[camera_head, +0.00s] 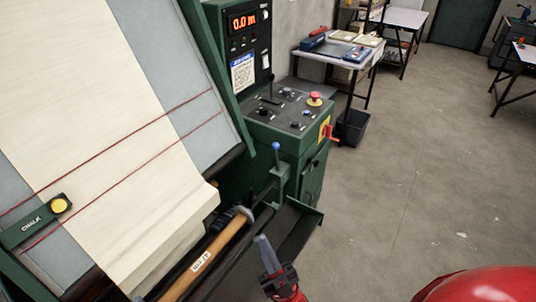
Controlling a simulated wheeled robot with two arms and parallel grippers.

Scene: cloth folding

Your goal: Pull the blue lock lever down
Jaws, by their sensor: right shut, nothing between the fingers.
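The blue lock lever (276,155) is a thin rod with a blue knob, standing roughly upright on a green bracket at the front right of the green machine. My right gripper (262,240) comes up from the bottom of the view, below the lever and apart from it. Its grey fingers are shut with nothing between them, pointing up. My left gripper is out of view.
A wooden roller (207,256) with a label lies left of my right gripper. Cream cloth (110,150) drapes over the sloped board. A control box (290,112) with a red button stands behind the lever. Open floor (400,190) lies to the right.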

